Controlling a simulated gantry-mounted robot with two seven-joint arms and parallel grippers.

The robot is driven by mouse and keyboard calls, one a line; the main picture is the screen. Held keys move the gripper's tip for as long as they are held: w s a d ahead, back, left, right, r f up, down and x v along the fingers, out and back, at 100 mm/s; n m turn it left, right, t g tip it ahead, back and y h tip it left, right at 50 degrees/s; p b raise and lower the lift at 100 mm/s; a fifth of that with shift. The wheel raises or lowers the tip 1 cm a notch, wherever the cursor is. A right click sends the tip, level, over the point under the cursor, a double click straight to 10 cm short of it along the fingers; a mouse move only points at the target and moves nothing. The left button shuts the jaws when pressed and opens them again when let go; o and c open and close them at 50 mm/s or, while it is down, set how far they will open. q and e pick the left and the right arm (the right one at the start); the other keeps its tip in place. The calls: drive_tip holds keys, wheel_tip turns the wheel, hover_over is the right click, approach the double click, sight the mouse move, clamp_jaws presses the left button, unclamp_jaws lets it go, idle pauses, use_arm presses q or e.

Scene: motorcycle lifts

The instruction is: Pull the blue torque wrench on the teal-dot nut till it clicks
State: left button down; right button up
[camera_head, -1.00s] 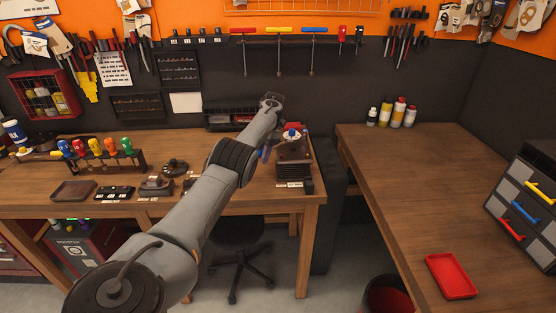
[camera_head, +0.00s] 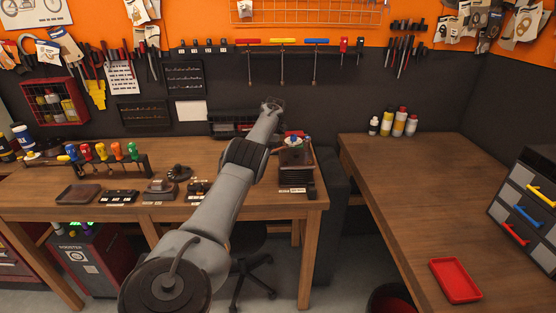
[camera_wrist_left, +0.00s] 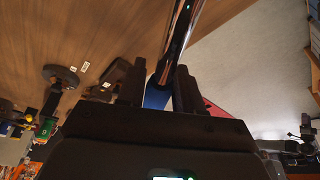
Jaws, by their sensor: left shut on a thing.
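My left arm reaches over the back bench in the head view, with its wrist (camera_head: 270,106) just behind and left of a dark block (camera_head: 296,160). The nut on the block cannot be made out clearly; a small white, blue and teal piece (camera_head: 294,140) shows on top. In the left wrist view my left gripper (camera_wrist_left: 158,76) is shut on the blue torque wrench's handle (camera_wrist_left: 157,97). The wrench's shiny metal shaft (camera_wrist_left: 181,37) runs up between the fingers out of frame. The wrench head and its seat on the nut are hidden. My right gripper is not in view.
Screwdrivers in a rack (camera_head: 105,158), a brown tray (camera_head: 78,194) and small dark parts stand left on the bench. T-handles (camera_head: 316,62) hang on the wall behind. The right bench is mostly clear, with bottles (camera_head: 397,122) and a red tray (camera_head: 455,280).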

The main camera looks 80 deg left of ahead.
use_arm(q)
drive_tip(key=shift+r, duration=0.1)
drive_tip(key=shift+w, duration=0.1)
drive_tip(key=w+d+n+t+h+p, duration=0.1)
drive_tip(key=w+d+n+p, duration=0.6)
drive_tip(key=p, duration=0.4)
drive_tip(key=shift+s+a+m+g+b, duration=0.15)
drive_tip(key=shift+s+a+m+b, duration=0.5)
drive_tip(key=shift+s+m, duration=0.35)
drive_tip(key=shift+s+a+m+g+b, duration=0.15)
drive_tip(key=shift+s+a+m+b, duration=0.45)
drive_tip(key=shift+s+m, duration=0.4)
drive_tip(key=shift+w, duration=0.1)
